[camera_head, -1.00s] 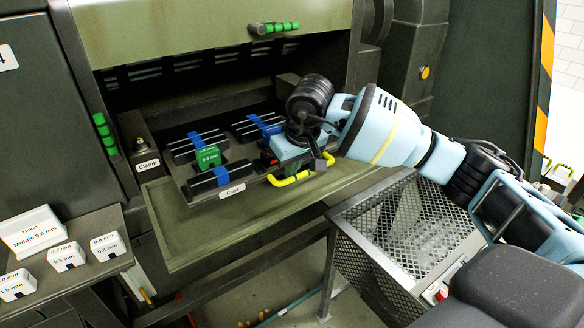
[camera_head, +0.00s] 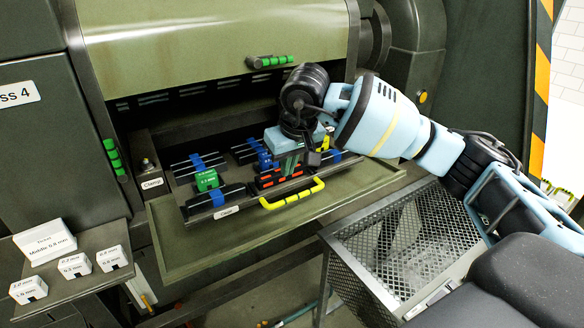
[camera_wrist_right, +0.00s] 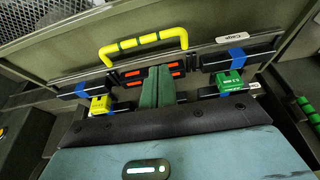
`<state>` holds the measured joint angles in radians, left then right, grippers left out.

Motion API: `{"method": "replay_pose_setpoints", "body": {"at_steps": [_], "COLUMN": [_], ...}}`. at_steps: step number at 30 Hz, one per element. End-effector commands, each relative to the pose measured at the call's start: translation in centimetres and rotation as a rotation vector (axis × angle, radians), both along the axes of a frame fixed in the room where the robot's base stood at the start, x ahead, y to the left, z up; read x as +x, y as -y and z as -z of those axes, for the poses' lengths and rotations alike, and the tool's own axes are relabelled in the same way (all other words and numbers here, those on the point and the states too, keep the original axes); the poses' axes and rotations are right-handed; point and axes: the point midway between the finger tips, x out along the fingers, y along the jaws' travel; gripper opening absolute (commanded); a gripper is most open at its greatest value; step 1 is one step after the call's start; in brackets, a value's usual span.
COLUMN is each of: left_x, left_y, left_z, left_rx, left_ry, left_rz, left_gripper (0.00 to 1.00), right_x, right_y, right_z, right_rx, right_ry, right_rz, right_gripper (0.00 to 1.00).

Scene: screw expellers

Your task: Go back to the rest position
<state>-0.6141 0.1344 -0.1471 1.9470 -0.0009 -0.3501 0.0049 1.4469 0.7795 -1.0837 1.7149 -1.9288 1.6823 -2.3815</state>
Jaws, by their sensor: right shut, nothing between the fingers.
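My right gripper (camera_head: 290,165) is over the tray in the open machine bay, fingers pointing down. Its green fingers are shut together and empty; they also show in the right wrist view (camera_wrist_right: 158,87). My left gripper is out of view.
The cage tray's yellow handle (camera_head: 292,196) is just in front. A green block (camera_head: 207,180) sits left among black bars with blue bands. The raised green cover (camera_head: 210,35) hangs above. A mesh basket (camera_head: 410,235) stands at front right. Labelled white boxes (camera_head: 75,265) are at left.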

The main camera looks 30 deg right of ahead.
Motion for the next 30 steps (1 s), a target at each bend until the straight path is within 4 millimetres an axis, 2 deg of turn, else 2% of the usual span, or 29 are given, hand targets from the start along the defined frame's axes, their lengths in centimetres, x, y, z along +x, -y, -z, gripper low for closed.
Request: {"method": "replay_pose_setpoints", "body": {"at_steps": [8,11,14,18,21,24,27,30], "left_x": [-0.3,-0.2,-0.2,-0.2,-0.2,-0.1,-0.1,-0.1], "left_y": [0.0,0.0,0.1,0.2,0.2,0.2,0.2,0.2], "left_z": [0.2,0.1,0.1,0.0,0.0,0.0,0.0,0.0], "left_rx": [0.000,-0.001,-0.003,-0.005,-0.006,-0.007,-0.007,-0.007], "left_ry": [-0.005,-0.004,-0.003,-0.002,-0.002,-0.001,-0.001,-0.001], "left_rz": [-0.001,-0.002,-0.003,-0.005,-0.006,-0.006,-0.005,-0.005], "left_gripper": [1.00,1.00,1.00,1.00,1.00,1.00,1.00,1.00], "right_x": [0.0,-0.3,-1.3,-4.4,-7.0,-9.4,-11.2,-12.4], "right_y": [-0.1,-1.2,-4.2,-11.0,-15.6,-19.3,-22.2,-23.9], "right_z": [0.3,1.2,3.5,7.2,8.6,8.9,8.6,8.0], "right_rx": [0.003,0.048,0.177,0.494,0.731,0.952,1.153,1.328], "right_ry": [-0.005,-0.023,-0.081,-0.253,-0.424,-0.624,-0.851,-1.100], "right_rz": [0.000,0.003,0.027,0.127,0.243,0.389,0.562,0.757], "right_gripper": [0.00,0.00,0.00,0.00,0.00,0.00,0.00,0.00]}}
